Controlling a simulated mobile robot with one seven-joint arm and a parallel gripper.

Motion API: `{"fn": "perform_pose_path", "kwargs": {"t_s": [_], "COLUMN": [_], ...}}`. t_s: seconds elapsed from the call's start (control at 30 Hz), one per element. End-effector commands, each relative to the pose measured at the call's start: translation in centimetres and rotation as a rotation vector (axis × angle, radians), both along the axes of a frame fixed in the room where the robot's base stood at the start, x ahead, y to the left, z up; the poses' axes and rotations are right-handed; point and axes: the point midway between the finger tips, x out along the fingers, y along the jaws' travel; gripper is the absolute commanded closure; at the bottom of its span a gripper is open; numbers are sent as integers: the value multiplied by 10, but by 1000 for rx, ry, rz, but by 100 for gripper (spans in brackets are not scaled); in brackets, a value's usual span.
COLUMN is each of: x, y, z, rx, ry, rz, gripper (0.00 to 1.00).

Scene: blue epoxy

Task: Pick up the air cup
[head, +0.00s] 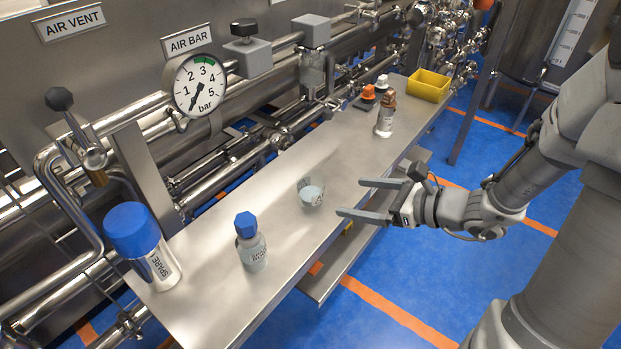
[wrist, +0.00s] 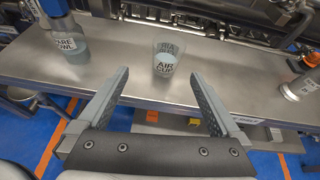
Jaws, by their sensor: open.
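The air cup (head: 311,193) is a small clear cup with pale blue contents and a dark label. It stands upright on the steel shelf (head: 215,240), near the shelf's middle. In the wrist view my gripper (wrist: 157,82) shows both fingers apart, with no contact on the cup.
A blue-capped bottle (head: 252,248) and a larger blue-lidded container (head: 145,248) stand at the near left of the shelf. A brown-topped bottle (head: 385,118), small capped items (head: 368,95) and a yellow bin (head: 429,86) are farther along. Pipes and a gauge (head: 199,85) line the back.

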Motion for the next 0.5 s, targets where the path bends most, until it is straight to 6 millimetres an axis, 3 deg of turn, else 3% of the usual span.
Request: {"fn": "perform_pose_path", "kwargs": {"t_s": [0.03, 0.17, 0.5], "x": [3, 9, 47], "y": [-4, -4, 47], "z": [-11, -17, -44], "rx": [27, 56, 55], "ry": [17, 33, 32], "rz": [-33, -67, -64], "gripper": [0, 0, 0]}}
